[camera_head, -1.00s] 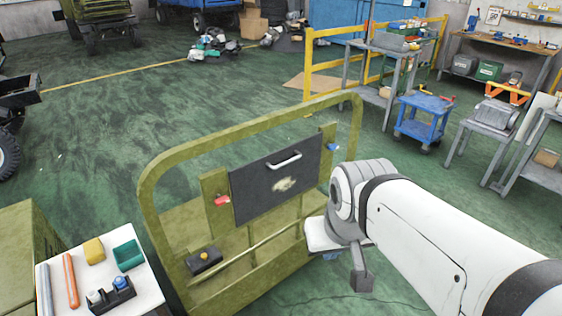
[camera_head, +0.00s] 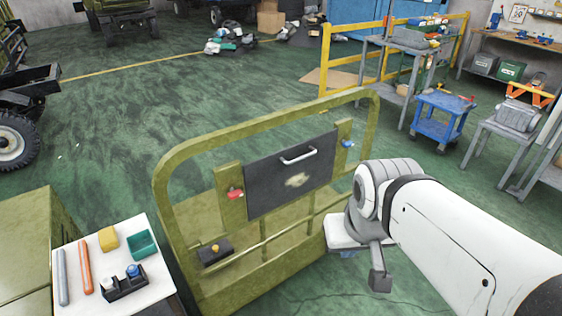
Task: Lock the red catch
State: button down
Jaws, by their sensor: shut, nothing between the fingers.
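The red catch (camera_head: 235,194) is a small red piece on the left olive post of a green frame (camera_head: 207,146). It sits beside the left edge of a dark panel (camera_head: 262,190) with a pale handle. A blue catch (camera_head: 347,143) is on the right post. My gripper (camera_head: 380,281) hangs below my white arm, right of the frame and well away from the red catch. It is shut and empty; only part of it shows, and my wrist hides the rest.
A white table (camera_head: 75,258) at lower left holds rods, a yellow block, a green tray (camera_head: 142,243) and a black holder. A dark box with a yellow knob (camera_head: 215,250) is low on the frame. A blue cart (camera_head: 440,116) stands behind right. Open green floor lies behind the frame.

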aim_at(234, 194)
jog(key=u, duration=1.15)
jog(key=k, duration=0.65)
jog(key=u, duration=0.25)
jog(key=i, duration=1)
jog(key=u, duration=0.05)
